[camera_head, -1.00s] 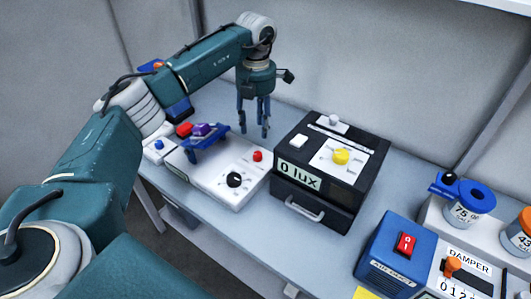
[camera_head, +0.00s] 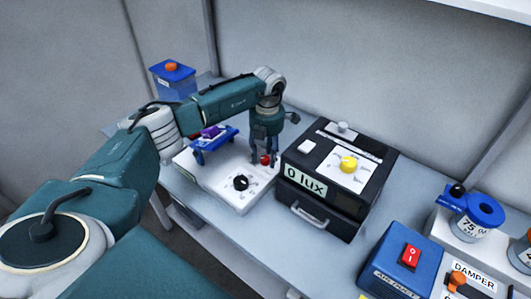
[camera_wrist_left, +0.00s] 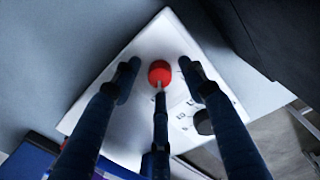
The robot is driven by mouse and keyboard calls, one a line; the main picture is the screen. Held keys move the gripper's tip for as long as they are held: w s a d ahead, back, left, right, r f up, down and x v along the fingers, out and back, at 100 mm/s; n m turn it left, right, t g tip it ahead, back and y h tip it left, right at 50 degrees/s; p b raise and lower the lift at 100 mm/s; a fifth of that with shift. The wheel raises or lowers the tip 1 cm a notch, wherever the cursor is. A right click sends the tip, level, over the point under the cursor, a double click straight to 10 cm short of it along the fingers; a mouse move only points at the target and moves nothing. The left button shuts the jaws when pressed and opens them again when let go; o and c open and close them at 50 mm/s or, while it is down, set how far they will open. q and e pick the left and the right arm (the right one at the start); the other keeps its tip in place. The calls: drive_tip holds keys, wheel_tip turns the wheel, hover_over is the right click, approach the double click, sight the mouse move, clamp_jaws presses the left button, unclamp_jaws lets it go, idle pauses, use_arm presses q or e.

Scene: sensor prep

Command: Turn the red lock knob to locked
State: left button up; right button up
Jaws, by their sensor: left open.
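The red lock knob (camera_head: 265,159) sits on the top of a white box (camera_head: 213,187), near its right back corner. My left gripper (camera_head: 264,160) points straight down over it, fingers open on either side of the knob. In the left wrist view the red knob (camera_wrist_left: 160,72) lies between the spread fingertips of my left gripper (camera_wrist_left: 160,78); I cannot tell whether any finger touches it. A black dial (camera_head: 241,182) is on the same box, in front of the knob. My right gripper is not in view.
A blue stand with a purple item (camera_head: 211,134) is on the white box, left of the gripper. A black light box (camera_head: 330,200) reading 0 lux stands close on the right. A blue box with a red switch (camera_head: 409,256) is at the front right.

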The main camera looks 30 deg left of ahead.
use_arm(q)
clamp_jaws()
drive_tip(key=shift+n, duration=0.3)
drive_tip(key=n+b, duration=0.1)
drive_tip(key=n, duration=0.7)
drive_tip(key=shift+w+n, duration=0.1)
drive_tip(key=shift+n, duration=0.3)
drive_tip(key=n, duration=0.4)
drive_tip(key=shift+n, duration=0.3)
drive_tip(key=shift+n+p, duration=0.65)
drive_tip(key=shift+n, duration=1.25)
